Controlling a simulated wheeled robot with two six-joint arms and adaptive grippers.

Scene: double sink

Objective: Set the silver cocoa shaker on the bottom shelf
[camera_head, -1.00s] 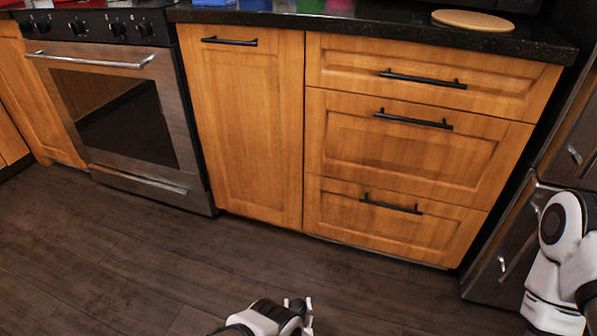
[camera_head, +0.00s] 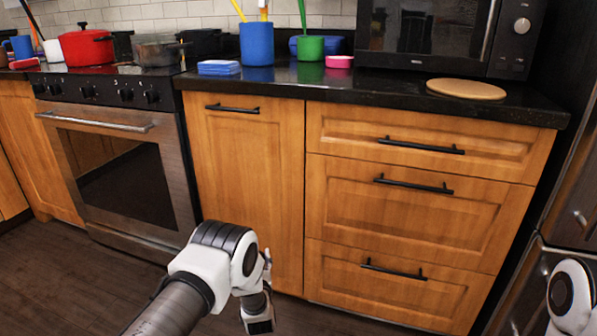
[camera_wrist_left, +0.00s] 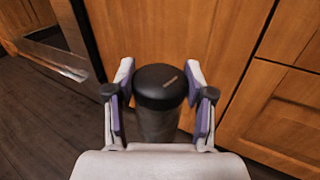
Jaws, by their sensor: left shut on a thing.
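In the left wrist view, the shaker (camera_wrist_left: 158,118) is a grey, dark-looking cylinder with a round black lid that bears a small pale mark. It sits between the two fingers of my left gripper (camera_wrist_left: 160,82), which is shut on it. Its lower part is hidden by the gripper body. Behind it are the wooden cabinet front and the floor. In the head view my left arm reaches in front of the cabinet, and the shaker cannot be made out there. Only a white joint of my right arm shows at the right edge; its gripper is out of view. No open shelf is seen.
A closed cabinet door (camera_head: 245,180) and closed drawers (camera_head: 400,215) stand ahead, with an oven (camera_head: 125,185) at left. The black counter (camera_head: 390,100) holds a microwave (camera_head: 425,38), a round wooden board (camera_head: 466,89), a blue cup (camera_head: 256,44) and a green cup (camera_head: 310,47).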

